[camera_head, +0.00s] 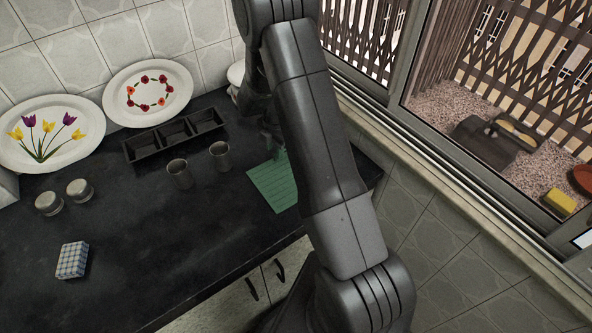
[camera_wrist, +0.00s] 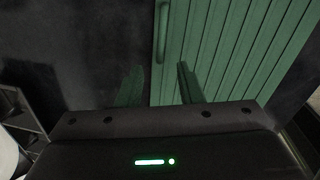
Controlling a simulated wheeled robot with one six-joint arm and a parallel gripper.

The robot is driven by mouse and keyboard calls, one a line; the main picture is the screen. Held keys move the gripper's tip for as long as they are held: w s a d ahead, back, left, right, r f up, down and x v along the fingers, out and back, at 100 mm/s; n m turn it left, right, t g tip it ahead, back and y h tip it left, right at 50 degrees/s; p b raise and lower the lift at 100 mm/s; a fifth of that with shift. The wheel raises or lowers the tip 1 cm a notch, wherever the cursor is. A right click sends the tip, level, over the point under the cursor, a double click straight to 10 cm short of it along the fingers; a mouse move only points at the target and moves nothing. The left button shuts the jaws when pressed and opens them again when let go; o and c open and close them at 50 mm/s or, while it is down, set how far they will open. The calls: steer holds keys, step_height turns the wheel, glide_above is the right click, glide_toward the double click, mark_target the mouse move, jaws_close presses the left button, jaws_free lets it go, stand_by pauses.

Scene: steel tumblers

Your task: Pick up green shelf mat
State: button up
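The green shelf mat (camera_head: 274,188) lies flat on the dark counter near its right end, partly hidden behind my arm. Its ribbed surface fills the upper right of the wrist view (camera_wrist: 235,50), with a raised strip along its left edge. My gripper (camera_head: 272,142) is at the mat's far end in the head view, mostly hidden by my arm. In the wrist view, the two fingers of my gripper (camera_wrist: 158,84) stand apart, with the mat's left edge between them. Nothing is seen held. I cannot tell whether the fingers touch the mat.
Two steel tumblers (camera_head: 179,173) (camera_head: 220,156) stand left of the mat. Behind them is a black compartment tray (camera_head: 175,133). Two decorated plates (camera_head: 50,134) (camera_head: 148,92) lean on the wall. Two jars (camera_head: 79,190) (camera_head: 48,203) and a checked block (camera_head: 72,260) stand left; the front middle counter is clear.

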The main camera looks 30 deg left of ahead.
steer(key=shift+w+a+f+p, duration=0.15)
steer(key=shift+f+p, duration=0.25)
steer(key=shift+f, duration=1.2)
jaws_close()
steer(key=shift+r, duration=0.15)
